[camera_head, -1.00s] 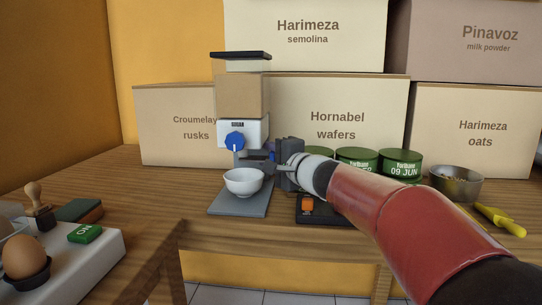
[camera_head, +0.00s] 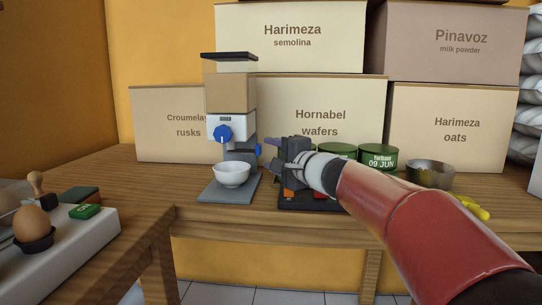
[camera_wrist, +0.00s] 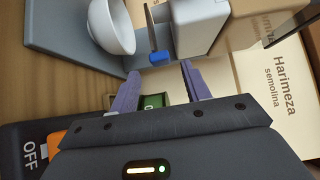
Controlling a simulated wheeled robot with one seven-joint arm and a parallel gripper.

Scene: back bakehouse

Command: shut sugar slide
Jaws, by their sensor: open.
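The sugar dispenser (camera_head: 228,127) stands on the bench, with a tan hopper, dark lid, white body and blue front knob (camera_head: 222,134). A thin grey slide (camera_wrist: 150,28) with a blue end tab (camera_wrist: 159,58) sticks out of its side in the wrist view. The tab also shows in the head view (camera_head: 259,150). How far the slide is out is hard to tell. My gripper (camera_head: 267,153) is to the right of the dispenser, open and empty. In the wrist view its fingertips (camera_wrist: 160,70) point at the tab, which is just ahead of the gap between them.
A white bowl (camera_head: 231,174) stands on the dispenser's grey base (camera_head: 215,192). A black switch box (camera_wrist: 32,148) marked OFF lies below my gripper. Green tins (camera_head: 378,158) and a metal bowl (camera_head: 429,174) stand to the right. Cartons (camera_head: 320,105) close off the back.

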